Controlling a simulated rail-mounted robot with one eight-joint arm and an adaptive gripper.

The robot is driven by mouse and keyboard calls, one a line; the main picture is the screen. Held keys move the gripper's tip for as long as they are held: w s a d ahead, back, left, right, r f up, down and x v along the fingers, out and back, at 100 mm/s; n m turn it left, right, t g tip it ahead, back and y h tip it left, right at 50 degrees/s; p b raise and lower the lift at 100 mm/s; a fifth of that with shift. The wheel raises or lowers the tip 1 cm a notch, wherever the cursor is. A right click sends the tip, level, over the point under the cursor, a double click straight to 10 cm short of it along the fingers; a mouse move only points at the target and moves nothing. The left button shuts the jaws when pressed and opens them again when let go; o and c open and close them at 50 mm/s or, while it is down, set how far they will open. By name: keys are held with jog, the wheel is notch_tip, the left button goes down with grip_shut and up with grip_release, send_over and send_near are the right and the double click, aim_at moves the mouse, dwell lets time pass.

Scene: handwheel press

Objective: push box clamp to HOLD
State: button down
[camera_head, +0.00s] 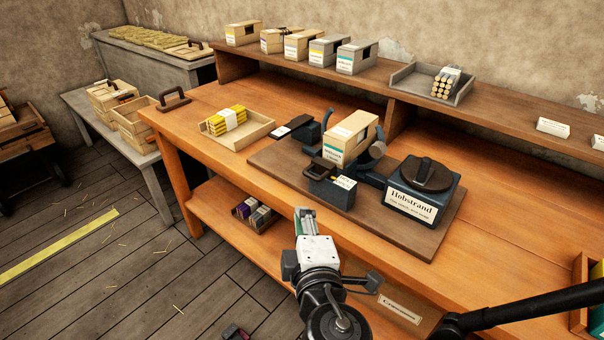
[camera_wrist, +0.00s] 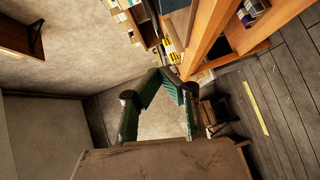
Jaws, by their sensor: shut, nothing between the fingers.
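A tan box with a teal stripe (camera_head: 349,138) stands upright at the middle of the dark baseboard (camera_head: 282,174). Dark blue clamp parts, including a round pad (camera_head: 378,150), stand around it. In front of the box is a dark blue block with a black handle (camera_head: 331,186) and a white label too small to read. I cannot tell the clamp's setting. My gripper (camera_head: 303,212) is shut and empty in front of the bench edge, nearer than the block and apart from it. In the wrist view the green fingers (camera_wrist: 171,74) meet at their tips.
A dark press labelled Hobstrand (camera_head: 424,191) with a round black top stands right of the box. A wooden tray with yellow bundles (camera_head: 237,127) sits to the left. Boxes line the back shelf (camera_head: 303,74). The bench's right part is mostly clear.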

jog(key=b, duration=0.3)
send_near(305, 175)
jog(key=w+a, duration=0.2)
jog(key=w, duration=0.3)
jog(key=shift+w+d+f, duration=0.5)
jog(key=shift+w+d, duration=0.2)
jog(key=shift+d, duration=0.05)
jog(key=shift+w, duration=0.1)
